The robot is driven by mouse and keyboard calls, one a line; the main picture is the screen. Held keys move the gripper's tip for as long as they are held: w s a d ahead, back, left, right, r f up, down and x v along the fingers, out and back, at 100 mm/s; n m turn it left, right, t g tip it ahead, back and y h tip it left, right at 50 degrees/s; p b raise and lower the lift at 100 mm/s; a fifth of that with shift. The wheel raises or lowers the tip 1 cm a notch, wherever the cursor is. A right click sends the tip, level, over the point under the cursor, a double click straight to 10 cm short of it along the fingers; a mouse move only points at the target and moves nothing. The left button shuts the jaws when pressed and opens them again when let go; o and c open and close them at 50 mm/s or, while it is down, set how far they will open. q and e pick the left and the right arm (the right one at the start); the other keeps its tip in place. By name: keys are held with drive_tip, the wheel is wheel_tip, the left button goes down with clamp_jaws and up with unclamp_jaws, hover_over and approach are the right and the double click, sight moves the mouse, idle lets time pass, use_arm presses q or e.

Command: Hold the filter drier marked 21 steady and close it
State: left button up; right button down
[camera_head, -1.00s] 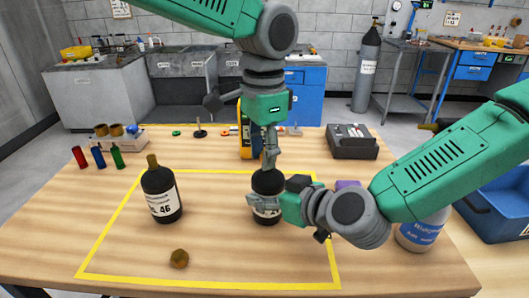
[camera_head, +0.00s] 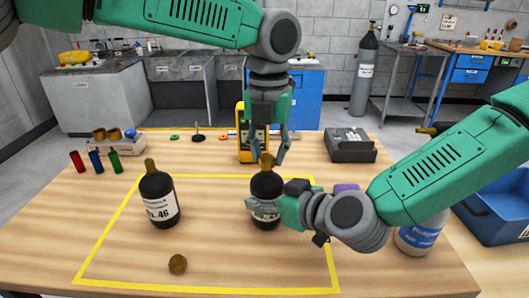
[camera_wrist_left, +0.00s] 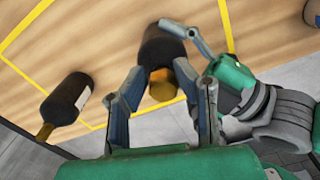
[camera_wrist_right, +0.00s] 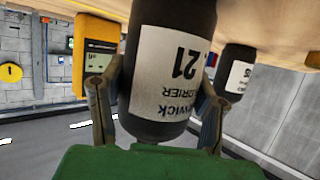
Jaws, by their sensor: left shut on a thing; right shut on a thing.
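The filter drier marked 21 (camera_wrist_right: 180,75) is a black bottle with a white label, upside down in the right wrist view. It stands upright on the table in the head view (camera_head: 266,187). My right gripper (camera_head: 268,207) is shut on its body from the right, with a finger on each side in the right wrist view (camera_wrist_right: 160,100). The drier's brass top (camera_wrist_left: 163,85) is between the fingers of my left gripper (camera_head: 270,155), which comes down from above and is shut on it. The exact finger contact is hard to see.
A second black bottle marked 46 (camera_head: 158,200) stands to the left inside the yellow outline (camera_head: 110,225). A loose brass piece (camera_head: 178,264) lies near the front. A yellow meter (camera_head: 246,135) stands behind the drier. A blue-labelled bottle (camera_head: 420,237) is by my right arm.

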use_arm(q)
drive_tip(key=m, duration=0.6)
drive_tip(key=shift+d, duration=0.3)
drive_tip(key=o, duration=0.9)
drive_tip(key=shift+s, duration=0.1)
drive_tip(key=shift+r, duration=0.15)
drive_tip(key=shift+r, duration=2.15)
